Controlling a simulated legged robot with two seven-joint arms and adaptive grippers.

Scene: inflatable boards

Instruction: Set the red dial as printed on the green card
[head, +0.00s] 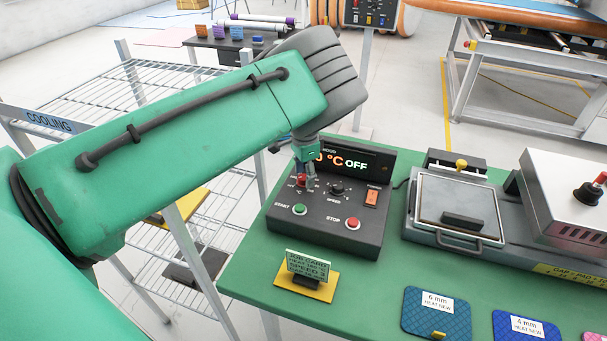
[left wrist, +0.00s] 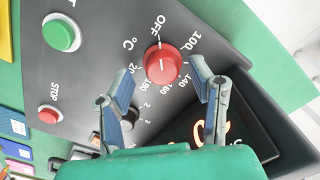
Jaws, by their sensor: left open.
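The red dial (left wrist: 162,64) sits on the dark control box in the left wrist view, with its white mark toward OFF. Temperature numbers ring it. In the head view the red dial (head: 301,181) is partly hidden by my left gripper (head: 308,174). In the left wrist view my left gripper (left wrist: 163,80) is open, one finger to each side of the dial, with nothing held. The display (head: 347,161) shows a partly covered "0 °C OFF". The green card (head: 309,264) stands on a yellow base; it reads JOB CARD and SPEED 3, its heat number unclear. My right gripper is out of view.
The control box (head: 328,226) also has a black speed knob (head: 337,189), a green START button (head: 299,209), a red STOP button (head: 352,223) and an orange switch (head: 371,197). A metal press (head: 459,207) stands to the right. Blue pads (head: 437,312) lie in front.

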